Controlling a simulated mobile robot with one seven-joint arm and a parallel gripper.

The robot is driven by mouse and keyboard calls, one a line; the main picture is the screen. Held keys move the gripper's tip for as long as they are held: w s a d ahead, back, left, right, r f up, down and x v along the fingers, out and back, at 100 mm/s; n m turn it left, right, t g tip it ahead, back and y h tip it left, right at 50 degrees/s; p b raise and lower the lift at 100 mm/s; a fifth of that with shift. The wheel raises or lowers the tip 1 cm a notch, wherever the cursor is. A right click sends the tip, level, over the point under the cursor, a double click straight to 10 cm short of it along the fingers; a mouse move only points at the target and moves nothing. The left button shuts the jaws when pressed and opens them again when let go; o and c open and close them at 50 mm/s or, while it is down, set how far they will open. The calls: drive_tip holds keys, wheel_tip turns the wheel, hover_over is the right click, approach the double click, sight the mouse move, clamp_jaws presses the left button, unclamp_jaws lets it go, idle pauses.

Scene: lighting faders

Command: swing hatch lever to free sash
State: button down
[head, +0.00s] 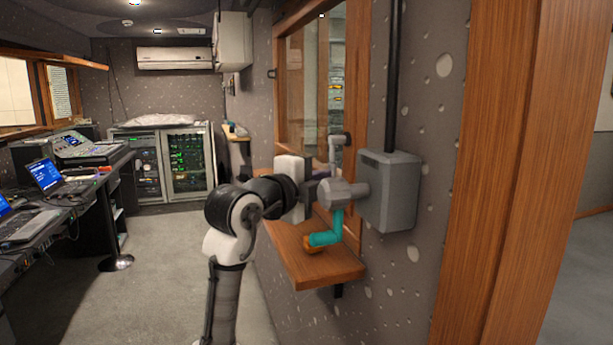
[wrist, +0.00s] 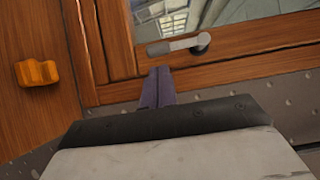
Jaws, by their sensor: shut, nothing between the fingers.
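The hatch lever (wrist: 178,45) is a light grey handle on a dark round pivot, mounted on the lower wooden rail of the glazed sash (wrist: 235,62). In the wrist view it points left from the pivot, roughly along the rail. In the head view the lever (head: 335,150) shows on the window behind my gripper. My gripper (wrist: 158,72) has purple fingers, shut and empty. In the wrist view their tips are just below the lever's free end; I cannot tell whether they touch it. In the head view my gripper (head: 319,168) is partly covered by a grey cylinder.
A grey wall box (head: 390,190) with a protruding grey cylinder and teal handle (head: 325,237) stands close right of my gripper. Below is a wooden shelf (head: 330,270); an orange block (wrist: 37,72) lies on wood. A desk (head: 60,235) stands left; the floor between is clear.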

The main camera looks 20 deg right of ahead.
drive_tip(key=shift+x, duration=1.15)
